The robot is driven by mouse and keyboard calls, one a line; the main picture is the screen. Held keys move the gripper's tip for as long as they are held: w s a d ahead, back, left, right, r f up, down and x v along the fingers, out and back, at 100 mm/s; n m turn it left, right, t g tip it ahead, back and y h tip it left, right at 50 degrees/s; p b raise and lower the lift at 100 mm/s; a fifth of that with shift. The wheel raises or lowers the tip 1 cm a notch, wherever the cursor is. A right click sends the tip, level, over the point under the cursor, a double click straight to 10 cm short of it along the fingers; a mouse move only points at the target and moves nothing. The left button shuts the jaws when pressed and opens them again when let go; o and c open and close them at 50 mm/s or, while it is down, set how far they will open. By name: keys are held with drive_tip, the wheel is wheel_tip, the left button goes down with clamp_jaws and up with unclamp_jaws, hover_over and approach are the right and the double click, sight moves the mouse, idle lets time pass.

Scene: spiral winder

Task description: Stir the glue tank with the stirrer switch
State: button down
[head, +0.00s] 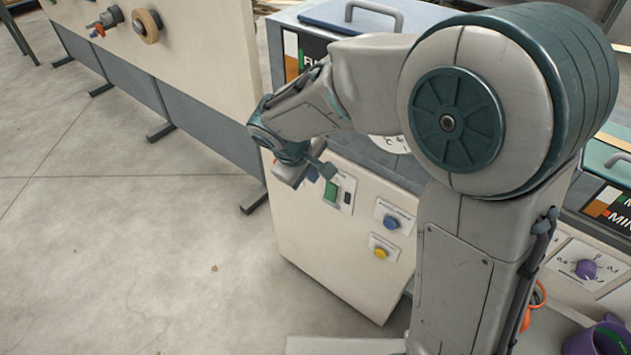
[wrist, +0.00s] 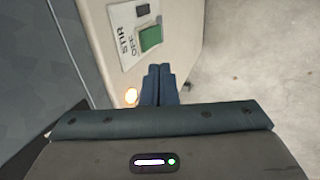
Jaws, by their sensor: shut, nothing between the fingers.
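The stirrer switch is a green rocker (wrist: 150,37) on a white plate marked STIR and OFF in the wrist view. It also shows in the head view as a green rocker (head: 331,191) on the front of a cream cabinet (head: 345,275). My gripper (wrist: 159,70) is shut and empty, with its fingertips just beside the switch plate. In the head view my gripper (head: 326,171) is at the upper left of the cabinet front, close to the green rocker. I cannot tell whether the fingers touch the panel. The tank's inside is not visible.
A blue knob (head: 391,222) and a yellow button (head: 381,253) sit lower right on the panel. A handled lid (head: 373,14) tops the cabinet. A purple bucket (head: 603,338) is at right. The floor left is clear.

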drive_tip(key=v, duration=0.3)
drive_tip(key=shift+w+r, duration=0.2)
drive_tip(key=s+d+r+m+g+y+p, duration=0.1)
drive_tip(key=s+d+r+m+y+p, duration=0.1)
drive_tip(key=s+d+r+m+p, duration=0.9)
drive_tip(key=s+d+r+p, duration=0.3)
drive_tip(key=d+r, duration=0.3)
drive_tip(key=d, duration=0.2)
drive_tip(key=shift+s+y, duration=0.4)
drive_tip(key=shift+s, duration=0.3)
